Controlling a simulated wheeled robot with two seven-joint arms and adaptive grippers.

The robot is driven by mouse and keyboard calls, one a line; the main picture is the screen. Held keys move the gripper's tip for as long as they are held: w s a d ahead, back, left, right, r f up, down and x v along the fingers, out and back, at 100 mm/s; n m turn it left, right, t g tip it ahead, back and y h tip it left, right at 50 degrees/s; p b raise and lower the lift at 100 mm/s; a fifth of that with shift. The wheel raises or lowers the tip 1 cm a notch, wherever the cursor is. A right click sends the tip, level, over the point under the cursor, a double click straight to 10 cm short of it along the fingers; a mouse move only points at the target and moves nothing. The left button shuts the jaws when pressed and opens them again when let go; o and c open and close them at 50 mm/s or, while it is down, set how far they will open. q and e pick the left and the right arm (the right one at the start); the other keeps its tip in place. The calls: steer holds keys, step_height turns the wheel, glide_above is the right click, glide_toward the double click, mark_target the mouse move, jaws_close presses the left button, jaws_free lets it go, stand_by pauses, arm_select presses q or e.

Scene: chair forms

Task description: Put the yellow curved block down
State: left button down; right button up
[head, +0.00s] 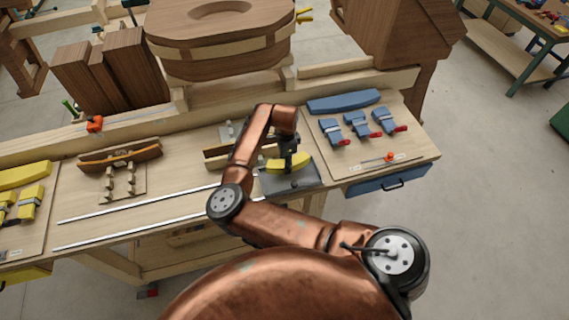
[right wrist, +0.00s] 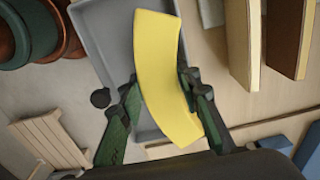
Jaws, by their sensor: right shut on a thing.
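The yellow curved block (head: 289,163) is in my right gripper (head: 293,160), over a grey tray (head: 291,187) near the bench's front edge. In the right wrist view the block (right wrist: 160,70) lies between the two green-and-black fingers of the gripper (right wrist: 165,105), which are shut on it. The grey tray (right wrist: 103,40) shows behind the block there. I cannot tell whether the block touches the tray. My left gripper is not in view.
Blue blocks and clamps (head: 356,125) lie on a board to the right. A wooden curved piece (head: 120,158) stands to the left. Yellow pieces (head: 24,188) lie at the far left. Metal rails (head: 140,205) run along the bench. A wooden barrel-like form (head: 222,50) stands behind.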

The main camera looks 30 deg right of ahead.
steer(key=shift+f, duration=0.25)
steer(key=o, duration=1.3)
steer(key=shift+r, duration=0.3)
step_height(320, 180, up, 12)
steer(key=shift+r+b, duration=0.2)
steer(key=shift+b, duration=0.75)
